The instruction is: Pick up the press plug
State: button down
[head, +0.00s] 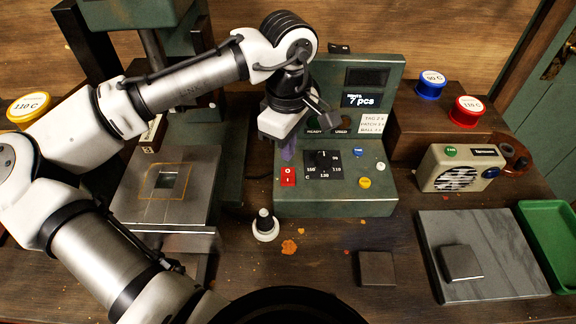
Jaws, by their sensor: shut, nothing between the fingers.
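A small upright piece with a white round base and a dark stem with a pale top, which looks like the press plug (265,226), stands on the wooden bench left of the green control box. My gripper (288,153) points down in front of the control box's left part, above and slightly right of the plug in the picture. Its purple fingertips are shut and empty, apart from the plug. My arm reaches in from the left and hides part of the press behind it.
The green control box (377,206) has a dial and a red switch. A metal press bed (197,206) stands left. A dark square block (376,268), orange crumbs, a grey slab (509,276), a green tray (551,222) and a radio-like box (436,180) are right of the plug.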

aim_at(265, 224)
jog(key=k, duration=1)
